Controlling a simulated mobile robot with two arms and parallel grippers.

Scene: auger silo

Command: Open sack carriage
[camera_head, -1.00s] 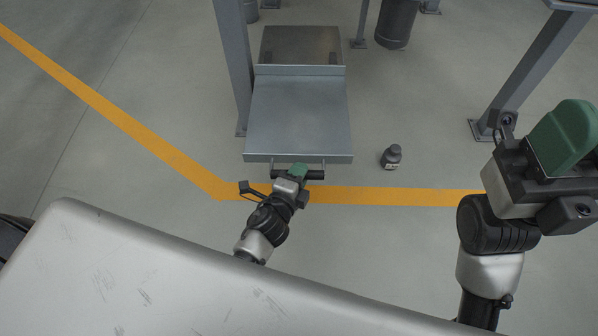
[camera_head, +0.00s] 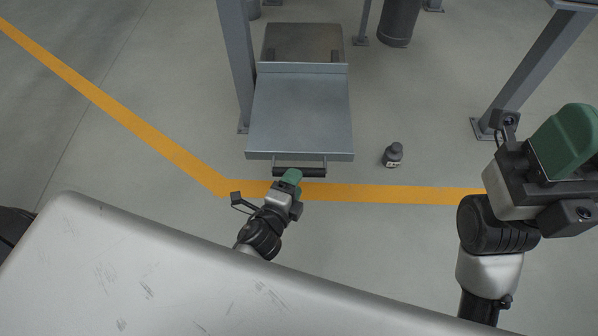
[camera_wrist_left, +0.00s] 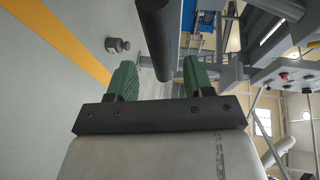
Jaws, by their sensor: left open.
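The sack carriage (camera_head: 300,115) is a flat grey metal tray low over the floor, with a raised lip toward its back. Its dark bar handle (camera_head: 300,172) runs along the near edge. My left gripper (camera_head: 291,178) is open, just on the near side of the handle. In the left wrist view the handle (camera_wrist_left: 157,35) lines up with the gap between the green fingers (camera_wrist_left: 158,76); no finger is closed on it. My right gripper (camera_head: 566,140) is at the right, away from the carriage; its jaw gap is hidden.
A small dark weight-like object (camera_head: 393,155) stands on the floor right of the carriage; it also shows in the left wrist view (camera_wrist_left: 117,45). Grey posts stand left (camera_head: 238,65) and right (camera_head: 525,75). A yellow floor line (camera_head: 385,194) passes in front. Floor between is clear.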

